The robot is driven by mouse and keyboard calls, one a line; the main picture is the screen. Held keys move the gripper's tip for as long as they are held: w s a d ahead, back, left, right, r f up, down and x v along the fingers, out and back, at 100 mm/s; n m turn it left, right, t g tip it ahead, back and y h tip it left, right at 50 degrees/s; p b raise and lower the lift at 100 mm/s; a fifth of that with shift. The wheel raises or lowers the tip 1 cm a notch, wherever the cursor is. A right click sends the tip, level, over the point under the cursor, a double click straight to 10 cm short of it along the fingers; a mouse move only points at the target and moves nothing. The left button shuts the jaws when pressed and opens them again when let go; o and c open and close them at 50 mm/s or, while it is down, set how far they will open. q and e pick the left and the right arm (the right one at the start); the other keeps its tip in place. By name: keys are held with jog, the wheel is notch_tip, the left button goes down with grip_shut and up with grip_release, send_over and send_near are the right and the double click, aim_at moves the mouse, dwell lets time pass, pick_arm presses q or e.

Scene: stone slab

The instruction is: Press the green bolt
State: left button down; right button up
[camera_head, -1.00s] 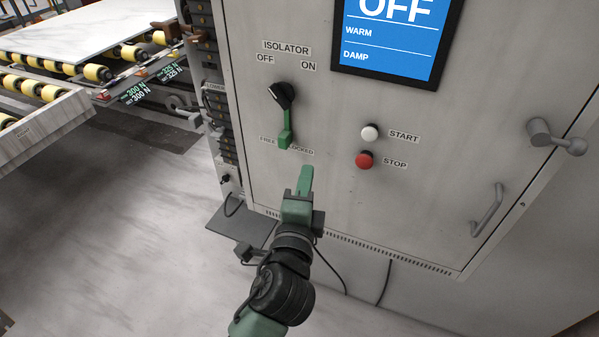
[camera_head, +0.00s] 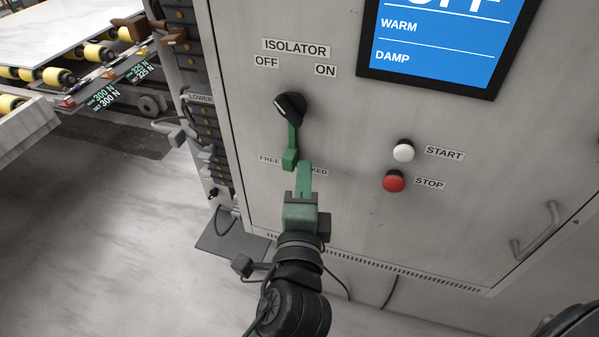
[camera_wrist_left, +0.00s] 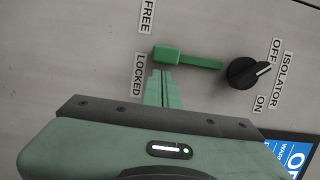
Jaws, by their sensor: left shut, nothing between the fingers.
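The green bolt (camera_head: 290,150) is a slim bar with a blocky end. It hangs below the black isolator knob (camera_head: 290,107) on the grey cabinet door, its blocky end at the FREE label's side. In the left wrist view the bolt (camera_wrist_left: 190,59) runs from the knob (camera_wrist_left: 247,73) to its block, between the FREE (camera_wrist_left: 148,16) and LOCKED (camera_wrist_left: 139,75) labels. My left gripper (camera_head: 304,172) is shut and empty, its green fingertips just below and right of the block, over part of the LOCKED label. The wrist view shows the fingertips (camera_wrist_left: 162,80) very near the block; I cannot tell whether they touch.
Right of the bolt are a white START button (camera_head: 403,150) and a red STOP button (camera_head: 393,181). A blue screen (camera_head: 440,40) is above them. A door handle (camera_head: 537,231) is at lower right. Lever gear (camera_head: 185,130) lines the cabinet's left edge; rollers stand beyond.

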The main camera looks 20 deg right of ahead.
aim_at(283, 164)
pick_arm(q)
jog(key=shift+s+d, duration=0.1)
jog(key=shift+d, duration=0.05)
jog(key=shift+a, duration=0.2)
jog(key=w+a+p, duration=0.2)
jog(key=a, duration=0.1)
jog(key=shift+w+a+r, duration=0.1)
jog(key=shift+w+r, duration=0.05)
jog(key=shift+w+a, duration=0.2)
jog(key=shift+a, duration=0.05)
pick_arm(e)
jog(key=shift+s+d+r, duration=0.1)
jog(key=shift+d+r, duration=0.65)
jog(key=shift+r, duration=0.2)
jog(key=shift+a, duration=0.1)
jog(key=shift+r, duration=0.2)
